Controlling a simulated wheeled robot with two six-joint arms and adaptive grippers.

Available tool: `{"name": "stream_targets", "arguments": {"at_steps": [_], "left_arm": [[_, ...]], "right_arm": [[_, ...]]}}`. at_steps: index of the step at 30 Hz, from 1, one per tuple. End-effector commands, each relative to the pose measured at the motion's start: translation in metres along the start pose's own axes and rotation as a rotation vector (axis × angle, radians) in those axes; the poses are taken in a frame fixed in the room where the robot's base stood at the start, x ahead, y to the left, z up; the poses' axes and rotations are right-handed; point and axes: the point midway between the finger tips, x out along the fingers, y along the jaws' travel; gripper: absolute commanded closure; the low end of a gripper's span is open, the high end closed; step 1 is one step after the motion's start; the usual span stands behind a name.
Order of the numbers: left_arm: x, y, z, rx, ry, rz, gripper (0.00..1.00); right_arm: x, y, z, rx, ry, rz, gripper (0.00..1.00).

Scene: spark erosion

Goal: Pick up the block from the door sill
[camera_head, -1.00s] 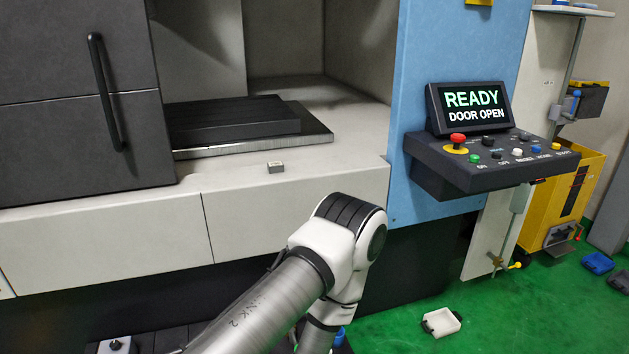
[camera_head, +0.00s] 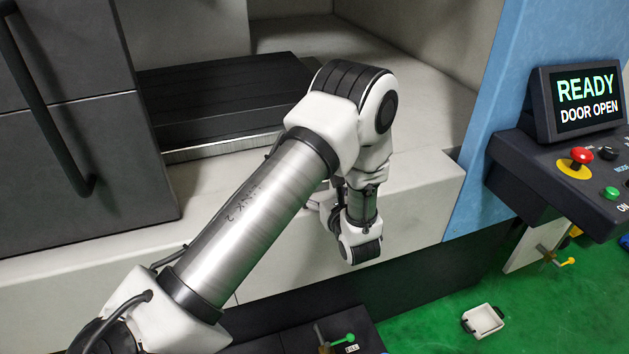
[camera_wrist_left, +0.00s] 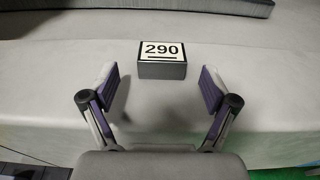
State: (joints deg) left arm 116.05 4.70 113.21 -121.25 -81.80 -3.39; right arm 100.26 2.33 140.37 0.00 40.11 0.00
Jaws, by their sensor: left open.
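The block (camera_wrist_left: 162,69) is a small grey box with a white label reading 290. It sits on the pale door sill (camera_wrist_left: 60,105), which in the head view (camera_head: 420,190) runs along the front of the machine opening. My left gripper (camera_wrist_left: 158,76) is open and empty, its two purple-padded fingers spread on either side of the line to the block. The block is just ahead of the fingertips, roughly centred between them, with gaps at both sides. In the head view my left arm hides the block and the fingers. My right gripper is not in view.
A dark slab on a metal plate (camera_head: 225,100) lies inside the opening, behind the sill. A dark door with a handle (camera_head: 50,120) stands at left. A control panel (camera_head: 560,165) juts out at right. A small white tray (camera_head: 482,320) lies on the green floor.

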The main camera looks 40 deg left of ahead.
Motion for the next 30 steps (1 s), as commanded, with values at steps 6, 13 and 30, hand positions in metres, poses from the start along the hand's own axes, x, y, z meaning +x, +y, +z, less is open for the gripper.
{"name": "stream_targets", "arguments": {"at_steps": [6, 13, 30], "left_arm": [[0.037, 0.0, 0.009, -0.001, 0.001, 0.004, 0.14], [0.051, -0.001, 0.006, 0.001, -0.001, 0.001, 0.14], [0.05, -0.001, 0.006, 0.0, 0.0, 0.001, 1.0]], "right_arm": [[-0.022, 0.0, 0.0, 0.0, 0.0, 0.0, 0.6], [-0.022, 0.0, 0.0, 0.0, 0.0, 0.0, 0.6], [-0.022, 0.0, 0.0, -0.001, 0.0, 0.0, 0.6]]}}
